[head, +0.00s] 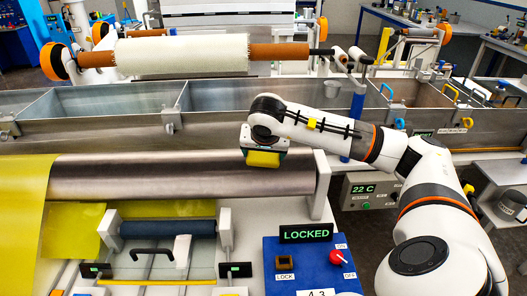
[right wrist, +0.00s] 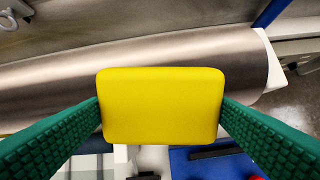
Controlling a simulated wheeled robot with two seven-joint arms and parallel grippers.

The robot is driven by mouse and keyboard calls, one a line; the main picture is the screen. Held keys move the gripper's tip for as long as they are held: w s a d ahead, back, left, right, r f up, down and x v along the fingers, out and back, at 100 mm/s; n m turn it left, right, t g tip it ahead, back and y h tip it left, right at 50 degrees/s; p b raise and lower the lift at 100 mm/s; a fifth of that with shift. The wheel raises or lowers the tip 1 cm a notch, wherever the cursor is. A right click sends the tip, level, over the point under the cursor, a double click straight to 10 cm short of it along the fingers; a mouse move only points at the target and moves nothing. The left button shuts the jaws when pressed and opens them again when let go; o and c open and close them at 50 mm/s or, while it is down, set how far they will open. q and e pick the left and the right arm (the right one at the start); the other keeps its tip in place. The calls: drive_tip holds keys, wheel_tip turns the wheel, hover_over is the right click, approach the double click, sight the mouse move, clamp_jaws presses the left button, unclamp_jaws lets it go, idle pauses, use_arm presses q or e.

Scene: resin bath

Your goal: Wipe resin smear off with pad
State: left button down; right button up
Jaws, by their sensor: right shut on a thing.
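My right gripper (head: 264,157) reaches in from the right and is shut on a yellow pad (head: 263,159). In the right wrist view the pad (right wrist: 161,106) sits between the two green ridged fingers and faces the camera. The pad is in front of the shiny metal roller (head: 150,176), near its right part; I cannot tell whether they touch. The roller (right wrist: 60,90) also runs behind the pad in the right wrist view. I cannot make out a resin smear on the visible roller surface; the pad may hide part of it. My left gripper is not in view.
Yellow sheet (head: 22,195) hangs over the roller's left end. A blue control box (head: 310,262) with a LOCKED display and red knob stands at front right. A long metal trough (head: 100,125) lies behind the roller. A white fabric roll (head: 182,55) is farther back.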

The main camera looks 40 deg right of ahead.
drive_tip(key=shift+s+a+r+p, duration=0.1)
drive_tip(key=shift+r+p, duration=0.15)
drive_tip(key=shift+r, duration=0.1)
drive_tip(key=shift+s+a+r+p, duration=0.1)
drive_tip(key=shift+r+p, duration=0.15)
drive_tip(key=shift+r, duration=0.1)
drive_tip(key=shift+p+v, duration=0.4)
drive_tip(key=shift+v, duration=0.4)
drive_tip(key=shift+s+f, duration=0.1)
